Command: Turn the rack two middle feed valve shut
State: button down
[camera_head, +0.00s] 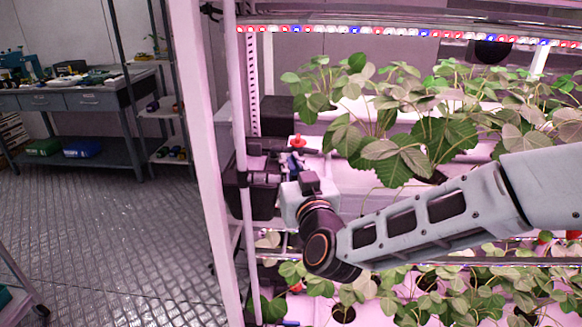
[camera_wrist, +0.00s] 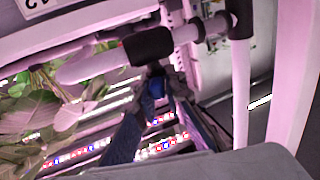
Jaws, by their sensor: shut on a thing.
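A blue valve handle (camera_wrist: 156,86) sits on a pipe with black fittings in the wrist view. My gripper (camera_wrist: 158,98) has its two dark fingers around this handle and is shut on it, with the fingertips at the pipe. In the head view my gripper (camera_head: 292,164) reaches in at the left end of the rack, and my wrist hides much of the valve there. I cannot read a label that tells which feed valve I hold.
A white upright post (camera_head: 205,150) and a thin vertical pipe (camera_head: 240,120) stand close left of my gripper. Leafy plants (camera_head: 430,130) fill the shelf to the right, with more below my arm. A workbench (camera_head: 80,95) stands far left, with open floor before it.

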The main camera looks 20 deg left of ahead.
jog(key=shift+a+m+t+h+b, duration=0.1)
jog(key=shift+m+t+h+b, duration=0.7)
jog(key=shift+h+b, duration=0.45)
jog(key=shift+m+t+h+b, duration=0.3)
jog(key=shift+m+h+b, duration=0.8)
jog(key=shift+h+b, duration=0.4)
jog(key=c, duration=2)
grip_release()
jog(key=shift+w+d, duration=0.1)
jog(key=shift+d, duration=0.1)
jog(key=shift+r+n+y+p, duration=0.1)
jog(key=shift+n+y+p, duration=0.5)
jog(key=shift+y+p, duration=0.5)
jog(key=shift+n+g+y+p, duration=1.35)
jog(key=shift+y+p, duration=0.6)
jog(key=shift+p, duration=0.2)
